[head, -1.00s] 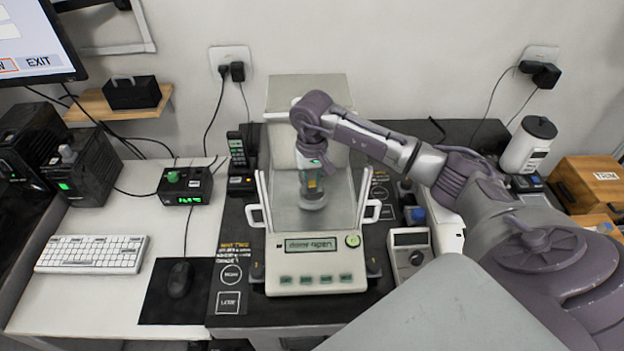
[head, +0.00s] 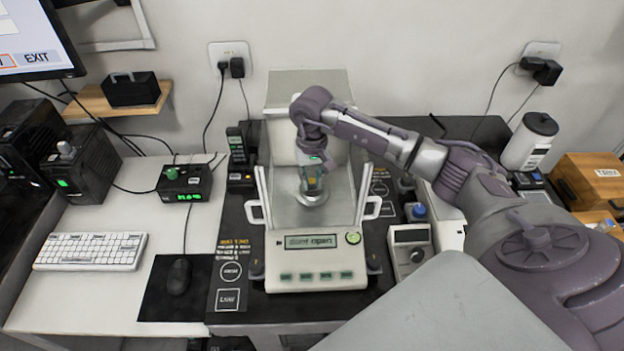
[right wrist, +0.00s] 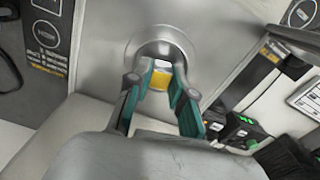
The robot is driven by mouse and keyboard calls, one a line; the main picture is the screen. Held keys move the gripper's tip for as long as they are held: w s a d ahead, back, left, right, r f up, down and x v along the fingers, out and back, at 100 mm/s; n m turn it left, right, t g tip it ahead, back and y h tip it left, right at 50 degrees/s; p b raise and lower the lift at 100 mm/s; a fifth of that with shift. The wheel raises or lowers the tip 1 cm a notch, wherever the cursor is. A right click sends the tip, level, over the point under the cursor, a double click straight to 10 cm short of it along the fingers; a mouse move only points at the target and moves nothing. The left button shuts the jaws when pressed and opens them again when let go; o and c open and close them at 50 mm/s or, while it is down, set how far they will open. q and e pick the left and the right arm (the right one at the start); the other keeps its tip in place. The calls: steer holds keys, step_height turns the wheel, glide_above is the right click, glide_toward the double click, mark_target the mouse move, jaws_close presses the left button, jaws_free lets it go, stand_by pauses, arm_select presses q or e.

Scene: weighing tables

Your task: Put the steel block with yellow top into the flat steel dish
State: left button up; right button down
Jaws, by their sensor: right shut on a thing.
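The steel block with yellow top (right wrist: 159,80) is between the teal-padded fingers of my right gripper (right wrist: 163,84) in the right wrist view. My right gripper also shows in the head view (head: 312,181), shut on the block, over the pan area of the balance. The flat steel dish (right wrist: 152,36) is round and lies on the balance floor. It also shows in the head view (head: 302,200), directly under the fingers. The block is over or within the dish; I cannot tell whether it touches the bottom. My left gripper is not in view.
A keyboard (head: 90,251) and mouse (head: 179,277) lie at the left.

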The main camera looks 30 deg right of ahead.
steer(key=shift+b, duration=0.3)
stand_by(0.8)
steer(key=shift+f, duration=0.15)
steer(key=shift+f+b, duration=0.3)
steer(key=shift+b, duration=0.35)
steer(key=c, duration=0.9)
jaws_free()
steer(key=shift+c, duration=0.2)
